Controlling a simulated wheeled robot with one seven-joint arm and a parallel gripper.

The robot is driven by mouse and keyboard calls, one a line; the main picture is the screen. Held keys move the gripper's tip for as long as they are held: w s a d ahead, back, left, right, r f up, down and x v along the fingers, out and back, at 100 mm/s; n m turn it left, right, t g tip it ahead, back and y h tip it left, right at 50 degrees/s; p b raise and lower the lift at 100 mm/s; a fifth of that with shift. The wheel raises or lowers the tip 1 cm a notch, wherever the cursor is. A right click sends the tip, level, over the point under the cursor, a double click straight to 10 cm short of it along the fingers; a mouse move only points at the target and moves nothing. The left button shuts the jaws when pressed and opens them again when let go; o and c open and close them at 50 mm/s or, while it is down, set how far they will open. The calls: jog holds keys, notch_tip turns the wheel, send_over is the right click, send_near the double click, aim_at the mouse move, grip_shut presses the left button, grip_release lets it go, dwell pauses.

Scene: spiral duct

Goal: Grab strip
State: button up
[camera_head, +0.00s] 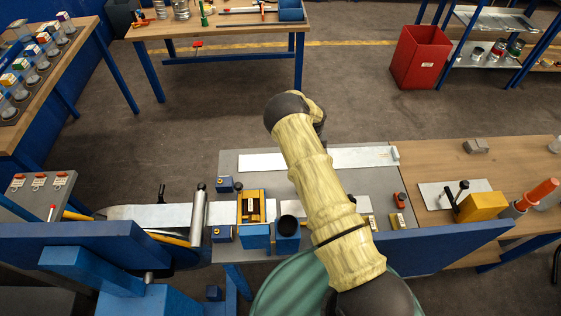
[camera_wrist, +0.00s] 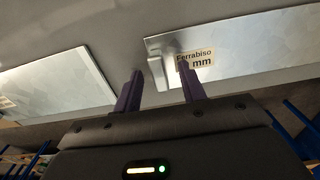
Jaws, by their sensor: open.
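A long, flat, pale metal strip (camera_head: 358,157) lies on the grey bench top; my arm crosses in front of its middle. In the wrist view a labelled metal strip (camera_wrist: 255,45) spans the upper right, with a small upright metal piece (camera_wrist: 157,72) at its left end. A second metal sheet (camera_wrist: 55,95) lies at the left of that view. My gripper (camera_wrist: 160,78) has two purple fingers, apart and with nothing held between them, near the labelled strip's left end. Contact cannot be told. In the head view my arm hides the fingers.
Another strip (camera_head: 150,215) lies at the left by an upright roller (camera_head: 198,215). Blue and yellow fixtures (camera_head: 252,207) stand at the bench's front. A yellow clamp block (camera_head: 482,207) is at the right. Open floor lies behind the bench, with a red bin (camera_head: 420,57).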

jog(key=shift+s, duration=0.1)
grip_shut()
